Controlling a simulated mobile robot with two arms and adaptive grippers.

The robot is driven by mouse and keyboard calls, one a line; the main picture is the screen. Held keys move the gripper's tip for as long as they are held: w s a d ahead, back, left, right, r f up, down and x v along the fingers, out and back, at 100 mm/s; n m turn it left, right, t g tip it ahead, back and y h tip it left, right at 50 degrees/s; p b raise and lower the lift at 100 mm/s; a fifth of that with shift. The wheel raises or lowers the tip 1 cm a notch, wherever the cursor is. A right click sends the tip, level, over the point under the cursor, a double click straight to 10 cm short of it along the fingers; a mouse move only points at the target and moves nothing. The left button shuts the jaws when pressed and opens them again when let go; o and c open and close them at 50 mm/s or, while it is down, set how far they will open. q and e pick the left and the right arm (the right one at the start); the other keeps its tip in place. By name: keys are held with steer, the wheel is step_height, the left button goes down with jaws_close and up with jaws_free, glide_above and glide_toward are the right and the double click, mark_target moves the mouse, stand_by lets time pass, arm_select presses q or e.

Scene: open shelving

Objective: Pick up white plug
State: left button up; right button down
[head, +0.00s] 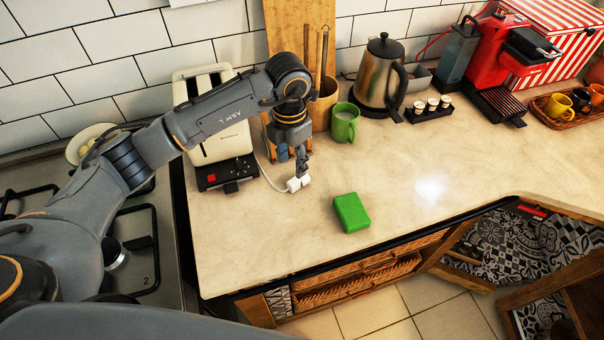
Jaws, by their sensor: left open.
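The white plug (294,185) lies on the beige countertop (415,190), with its cord running back beside the toaster. My left gripper (301,172) points down right above the plug, its fingertips very close to it. It is open; whether the fingers touch the plug cannot be told from this view. My left arm reaches in from the left and passes in front of the toaster. My right gripper is not in view.
A toaster (222,148) stands left of the plug, and a green block (351,212) lies in front of it to the right. A green mug (345,123) and a kettle (381,77) stand behind. A drawer below is open.

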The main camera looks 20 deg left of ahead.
mark_target(294, 180)
arm_select(q)
step_height(294, 180, down, 2)
steer(key=shift+w+f, duration=0.2)
steer(key=shift+f, duration=0.2)
step_height(294, 180, down, 4)
steer(key=p, duration=0.2)
steer(key=shift+d+f+p, duration=0.1)
steer(key=shift+d+p, duration=0.05)
steer(key=shift+p, duration=0.2)
steer(key=shift+f, duration=0.45)
steer(key=shift+c, duration=0.2)
jaws_close()
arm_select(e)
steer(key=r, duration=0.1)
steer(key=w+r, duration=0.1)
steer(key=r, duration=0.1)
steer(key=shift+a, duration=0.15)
